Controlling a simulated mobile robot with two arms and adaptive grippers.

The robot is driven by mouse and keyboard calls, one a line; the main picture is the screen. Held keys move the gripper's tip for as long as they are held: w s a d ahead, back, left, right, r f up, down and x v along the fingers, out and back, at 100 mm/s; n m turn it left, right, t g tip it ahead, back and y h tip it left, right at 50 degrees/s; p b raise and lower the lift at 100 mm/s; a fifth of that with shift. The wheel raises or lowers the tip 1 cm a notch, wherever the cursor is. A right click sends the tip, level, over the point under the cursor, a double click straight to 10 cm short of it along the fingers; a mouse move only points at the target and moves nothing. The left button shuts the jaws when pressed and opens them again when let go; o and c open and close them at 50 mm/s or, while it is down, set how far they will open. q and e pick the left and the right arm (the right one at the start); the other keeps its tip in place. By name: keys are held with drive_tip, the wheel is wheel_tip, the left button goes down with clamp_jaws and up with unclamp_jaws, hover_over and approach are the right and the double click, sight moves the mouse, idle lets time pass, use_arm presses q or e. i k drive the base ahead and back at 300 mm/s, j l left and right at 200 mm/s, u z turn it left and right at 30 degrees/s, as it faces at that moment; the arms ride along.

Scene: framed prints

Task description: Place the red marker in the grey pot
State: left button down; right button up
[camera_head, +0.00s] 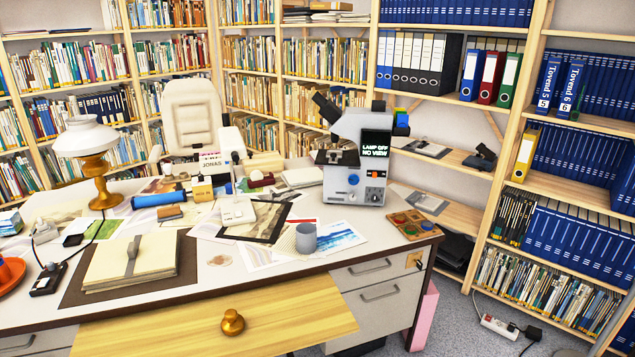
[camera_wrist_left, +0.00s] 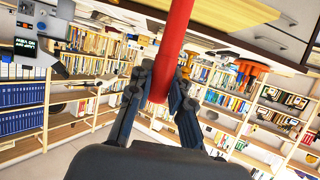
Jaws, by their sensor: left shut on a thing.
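The red marker (camera_wrist_left: 176,42) is a thick red rod in the left wrist view. My left gripper (camera_wrist_left: 163,82) is shut on it, with dark fingers on both sides. The marker runs from between the fingers to the top edge of that view, where its far end is cut off. The grey pot (camera_head: 306,237) is a small cup standing upright on papers near the front right of the desk in the head view. Its inside is only partly visible. Neither gripper shows in the head view, and the pot cannot be made out in the left wrist view.
The desk (camera_head: 225,287) is crowded. A microscope (camera_head: 355,165) stands behind the pot, a white device (camera_head: 238,210) to its left, and a painted palette tray (camera_head: 412,224) to its right. A wooden drawer (camera_head: 160,335) with a brass knob (camera_head: 232,322) sticks out in front.

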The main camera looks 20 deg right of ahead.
sight(307, 247)
drive_tip(key=i+l+u, duration=0.2)
drive_tip(key=l, duration=1.2)
drive_tip(key=l+u, duration=0.2)
drive_tip(key=l, duration=1.25)
drive_tip(key=i, duration=0.05)
